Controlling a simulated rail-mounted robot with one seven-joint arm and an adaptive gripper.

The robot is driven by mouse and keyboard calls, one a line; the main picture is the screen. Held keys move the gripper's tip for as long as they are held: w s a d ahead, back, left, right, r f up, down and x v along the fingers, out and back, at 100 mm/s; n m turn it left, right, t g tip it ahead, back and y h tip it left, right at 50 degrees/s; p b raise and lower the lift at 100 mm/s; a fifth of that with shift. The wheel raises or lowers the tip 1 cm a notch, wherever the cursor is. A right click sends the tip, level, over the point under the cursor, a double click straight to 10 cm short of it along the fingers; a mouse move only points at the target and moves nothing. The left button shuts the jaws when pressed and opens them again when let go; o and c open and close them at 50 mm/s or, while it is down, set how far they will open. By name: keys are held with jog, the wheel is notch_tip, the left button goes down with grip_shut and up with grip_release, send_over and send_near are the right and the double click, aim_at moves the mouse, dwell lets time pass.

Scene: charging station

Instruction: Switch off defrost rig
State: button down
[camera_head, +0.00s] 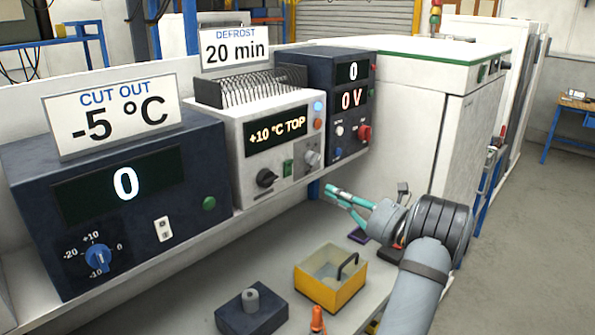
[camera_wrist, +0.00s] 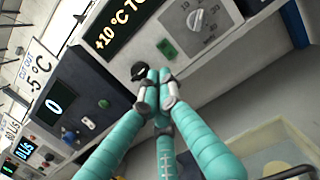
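The defrost rig (camera_head: 230,150) is a white box with a "+10 °C TOP" display and a "DEFROST 20 min" sign (camera_head: 235,48) above. Its front has a black knob (camera_head: 266,178), a green switch (camera_head: 288,168) and a grey dial (camera_head: 312,158). The wrist view shows the green switch (camera_wrist: 167,48), the grey dial (camera_wrist: 197,20) and the black knob (camera_wrist: 138,71). My gripper (camera_head: 328,190) has teal fingers with their tips together, empty, in front of the rig's lower right. In the wrist view the fingertips (camera_wrist: 155,76) overlap the black knob's edge; contact cannot be told.
A dark "CUT OUT -5 °C" unit (camera_head: 150,215) stands left; a dark "0 V" supply (camera_head: 338,75) stands right. Below are a yellow tray (camera_head: 330,295), a dark block (camera_head: 251,312) and an orange object (camera_head: 317,322). A white cabinet (camera_head: 415,100) stands behind my arm.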

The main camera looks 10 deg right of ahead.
jog(key=p, duration=0.7)
send_near(288, 166)
jog(key=x, duration=0.6)
jog(key=shift+r, duration=0.15)
jog(key=shift+w+a, duration=0.25)
jog(key=shift+w, duration=0.1)
